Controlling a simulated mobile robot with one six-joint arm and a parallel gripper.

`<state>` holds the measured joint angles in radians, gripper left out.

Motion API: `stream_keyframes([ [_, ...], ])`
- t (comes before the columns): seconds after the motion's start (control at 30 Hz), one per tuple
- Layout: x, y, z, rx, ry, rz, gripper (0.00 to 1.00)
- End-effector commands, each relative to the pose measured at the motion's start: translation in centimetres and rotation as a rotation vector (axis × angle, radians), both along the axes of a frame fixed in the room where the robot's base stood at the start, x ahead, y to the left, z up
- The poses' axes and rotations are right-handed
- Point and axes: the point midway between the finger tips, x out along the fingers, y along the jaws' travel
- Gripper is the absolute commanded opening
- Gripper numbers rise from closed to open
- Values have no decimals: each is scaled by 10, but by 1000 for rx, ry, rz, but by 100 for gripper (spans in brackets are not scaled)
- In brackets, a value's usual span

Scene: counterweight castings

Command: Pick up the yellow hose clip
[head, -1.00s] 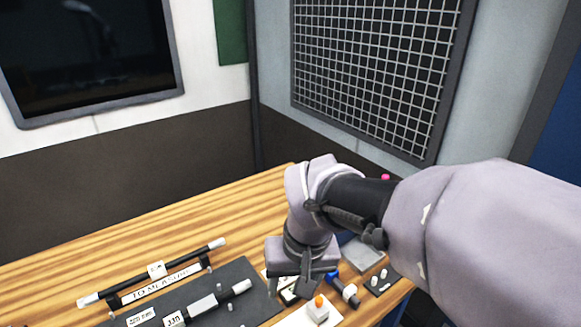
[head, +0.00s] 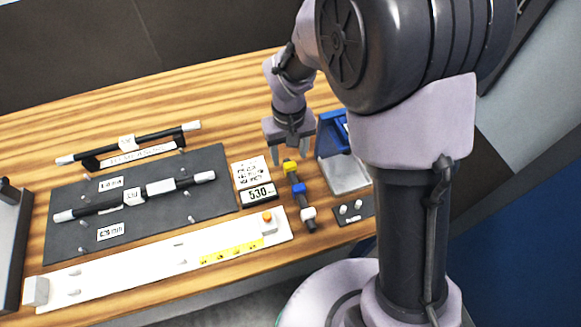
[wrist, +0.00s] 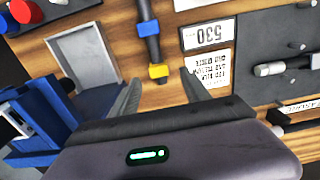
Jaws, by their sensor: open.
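The yellow hose clip (head: 290,167) sits at the far end of a dark rod (head: 304,204) lying on the wooden table. It also shows in the wrist view (wrist: 158,71). A blue clip (head: 299,188) and a white clip (head: 308,213) sit farther along the same rod, toward the front. My gripper (head: 291,158) is open and empty, just behind and above the yellow clip. In the wrist view its two fingers (wrist: 161,84) are spread, with the yellow clip between them in the picture, a little beyond the tips. I see no contact.
A blue stand with a grey tray (head: 345,176) is close right of the rod. A card reading 530 (head: 259,194) lies left of it. A dark mat (head: 80,205) with a rod and pegs is farther left, and a white strip (head: 130,268) lies in front. Bare wood is behind.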

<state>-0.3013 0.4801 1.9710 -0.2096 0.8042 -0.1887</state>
Motion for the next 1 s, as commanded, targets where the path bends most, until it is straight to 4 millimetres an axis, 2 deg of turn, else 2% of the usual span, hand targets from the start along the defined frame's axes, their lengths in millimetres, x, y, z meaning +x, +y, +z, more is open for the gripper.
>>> stream_keyframes([
  [0.17,0,0,-17,0,0,-1,55],
  [0.37,-2,-1,-57,-1,2,0,55],
  [0.57,-1,-1,-58,1,-2,-1,55],
  [0.67,-1,-1,-57,0,-1,0,39],
  [0.83,-1,-1,-57,0,-1,0,6],
  [1.0,-1,-1,-57,0,-1,0,6],
])
